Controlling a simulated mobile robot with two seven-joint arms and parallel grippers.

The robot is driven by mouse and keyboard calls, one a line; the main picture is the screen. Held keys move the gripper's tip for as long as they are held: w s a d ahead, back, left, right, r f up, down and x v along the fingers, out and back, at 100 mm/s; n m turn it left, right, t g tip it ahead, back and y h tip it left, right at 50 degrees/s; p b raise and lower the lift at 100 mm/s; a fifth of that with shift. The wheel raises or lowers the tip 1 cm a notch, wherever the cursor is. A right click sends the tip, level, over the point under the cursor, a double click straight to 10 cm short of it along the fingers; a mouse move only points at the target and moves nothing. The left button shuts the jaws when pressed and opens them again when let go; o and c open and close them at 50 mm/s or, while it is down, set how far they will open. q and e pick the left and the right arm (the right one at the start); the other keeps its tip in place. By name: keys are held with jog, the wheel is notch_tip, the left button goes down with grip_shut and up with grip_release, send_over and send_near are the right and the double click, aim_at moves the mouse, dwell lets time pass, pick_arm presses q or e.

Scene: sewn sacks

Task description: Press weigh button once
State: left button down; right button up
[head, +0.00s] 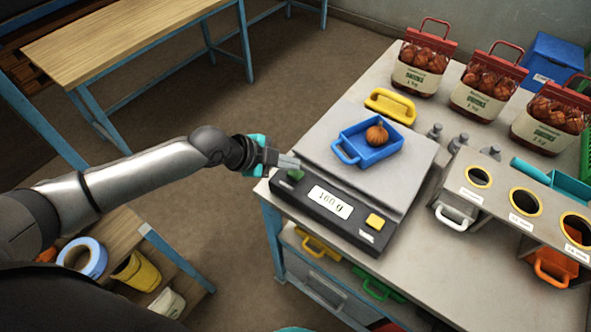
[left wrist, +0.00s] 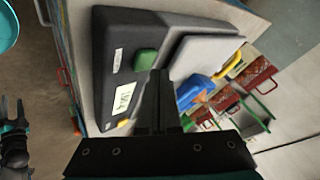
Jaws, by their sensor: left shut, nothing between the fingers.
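A scale with a grey plate (head: 330,125) and a dark front panel (head: 318,228) stands on the bench. The panel carries a green button (head: 295,175), a display (head: 330,202) and a yellow button (head: 376,221); the button labels are too small to read. My left gripper (head: 289,162) is shut and empty, its tips by the green button. In the left wrist view the shut fingers (left wrist: 159,74) end beside the green button (left wrist: 145,60); I cannot tell whether they touch it. What looks like my right gripper (left wrist: 12,112) shows at the left edge there, its jaws unclear.
Several filled sacks stand at the back right. A stand with round holes (head: 507,208) is right of the scale. A wooden table (head: 110,45) is at upper left.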

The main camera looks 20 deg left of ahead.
aim_at(290, 174)
pick_arm(q)
notch_tip(290, 174, up, 5)
jog(key=p, duration=0.4)
jog(key=shift+p, duration=0.3)
dwell(0.6)
